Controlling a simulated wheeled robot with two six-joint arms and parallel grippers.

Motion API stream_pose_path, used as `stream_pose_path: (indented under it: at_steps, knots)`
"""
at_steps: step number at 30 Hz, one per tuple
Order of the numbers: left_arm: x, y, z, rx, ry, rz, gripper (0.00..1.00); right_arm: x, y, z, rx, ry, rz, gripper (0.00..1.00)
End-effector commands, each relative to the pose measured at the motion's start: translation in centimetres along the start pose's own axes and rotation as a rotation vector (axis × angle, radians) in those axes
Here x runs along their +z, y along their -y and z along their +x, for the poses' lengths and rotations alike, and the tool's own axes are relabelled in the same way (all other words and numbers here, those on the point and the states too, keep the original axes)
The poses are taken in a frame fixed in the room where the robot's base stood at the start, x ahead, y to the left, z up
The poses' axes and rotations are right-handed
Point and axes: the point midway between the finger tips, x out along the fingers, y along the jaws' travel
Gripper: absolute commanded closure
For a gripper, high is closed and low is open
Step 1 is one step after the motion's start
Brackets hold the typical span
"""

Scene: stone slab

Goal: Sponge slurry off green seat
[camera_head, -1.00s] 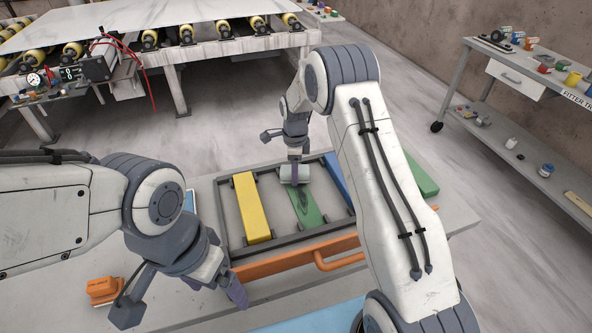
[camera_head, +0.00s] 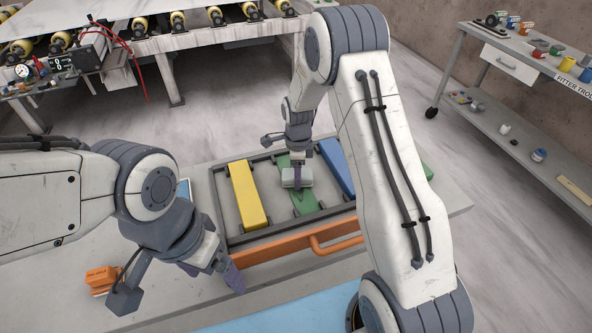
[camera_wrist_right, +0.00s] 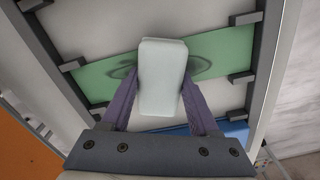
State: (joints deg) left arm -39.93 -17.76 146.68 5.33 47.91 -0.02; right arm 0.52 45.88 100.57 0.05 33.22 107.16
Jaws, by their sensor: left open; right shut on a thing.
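The green seat (camera_head: 305,207) is a green bar across the dark frame on the bench. It also shows in the wrist view (camera_wrist_right: 232,50). A dark slurry smear (camera_wrist_right: 205,67) shows on it, reaching out on both sides of the sponge. My right gripper (camera_head: 298,166) is shut on a pale sponge (camera_head: 296,180), held over the middle of the green seat. In the wrist view the sponge (camera_wrist_right: 162,75) sits between the purple fingers and hides part of the smear. Whether it presses on the seat is hard to tell. My left gripper (camera_head: 213,275) is open and empty, left of the frame's orange front.
A yellow bar (camera_head: 248,195) and a blue bar (camera_head: 337,166) flank the green seat. The orange front rail with handle (camera_head: 325,242) runs along the frame's near side. An orange block (camera_head: 102,279) lies at the bench's left. A trolley (camera_head: 530,110) stands at the right.

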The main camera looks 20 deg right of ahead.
Motion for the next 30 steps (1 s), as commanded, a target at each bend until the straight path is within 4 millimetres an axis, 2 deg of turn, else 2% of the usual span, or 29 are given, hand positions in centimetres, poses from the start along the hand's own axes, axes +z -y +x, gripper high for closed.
stream_pose_path:
  at_steps: [11,20,30]
  knots:
    - [0.0,0.0,-0.4,0.0,0.0,0.0,0.08,-1.1,-3.1,0.1,0.013,-0.005,-0.001,0.99]
    - [0.0,0.0,-0.5,0.0,0.0,0.0,0.08,-1.5,-4.2,0.0,0.011,-0.004,-0.001,0.99]
    - [0.0,-0.1,-0.6,0.0,0.0,0.0,0.08,-2.5,-7.0,0.0,0.018,-0.006,0.001,0.98]
